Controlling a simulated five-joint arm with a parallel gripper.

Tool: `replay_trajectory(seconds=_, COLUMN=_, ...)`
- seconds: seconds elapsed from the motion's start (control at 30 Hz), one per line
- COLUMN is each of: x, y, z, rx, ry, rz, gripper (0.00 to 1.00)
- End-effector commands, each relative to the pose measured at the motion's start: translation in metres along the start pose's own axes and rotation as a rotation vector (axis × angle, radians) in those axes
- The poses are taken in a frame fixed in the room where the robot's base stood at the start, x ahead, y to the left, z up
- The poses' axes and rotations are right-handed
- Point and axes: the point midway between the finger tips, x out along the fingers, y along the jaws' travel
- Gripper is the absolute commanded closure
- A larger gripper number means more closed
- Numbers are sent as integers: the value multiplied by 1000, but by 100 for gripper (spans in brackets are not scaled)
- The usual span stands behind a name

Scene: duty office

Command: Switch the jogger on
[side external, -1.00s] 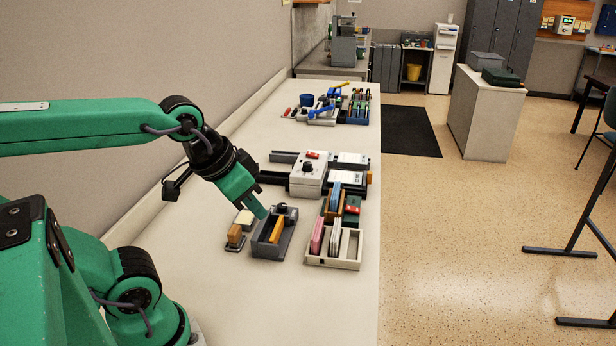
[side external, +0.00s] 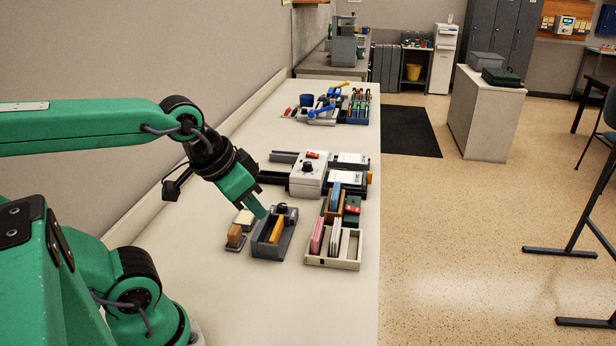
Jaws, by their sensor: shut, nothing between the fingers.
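I cannot tell for sure which device is the jogger. A grey open tray (side external: 271,247) holds an upright orange piece (side external: 276,230) and has a black knob (side external: 281,208) at its far end. Behind it stands a pale box (side external: 308,178) with a black dial (side external: 308,167) and a red switch or mark (side external: 312,155) on top; its setting is too small to read. My gripper (side external: 261,212) is shut and empty, pointing down at the far left corner of the grey tray. Whether its tip touches the tray I cannot tell.
An orange-brown block (side external: 235,235) on a dark base stands left of the tray. A cream rack (side external: 333,263) with pink, white and blue upright pieces stands to the right. Blue-handled tools (side external: 322,112) and a rack lie farther back. The near bench top (side external: 290,305) is clear.

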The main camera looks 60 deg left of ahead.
Motion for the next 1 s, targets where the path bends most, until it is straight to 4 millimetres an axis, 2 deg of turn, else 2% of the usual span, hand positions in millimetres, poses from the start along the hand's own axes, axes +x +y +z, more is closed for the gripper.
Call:
replay_trajectory(seconds=0.77, x=0, y=0, z=0, rx=0, ry=0, rz=0, gripper=100)
replay_trajectory(seconds=1.0, x=1, y=-1, z=-8, rx=-16, ry=-1, rz=-3, gripper=100)
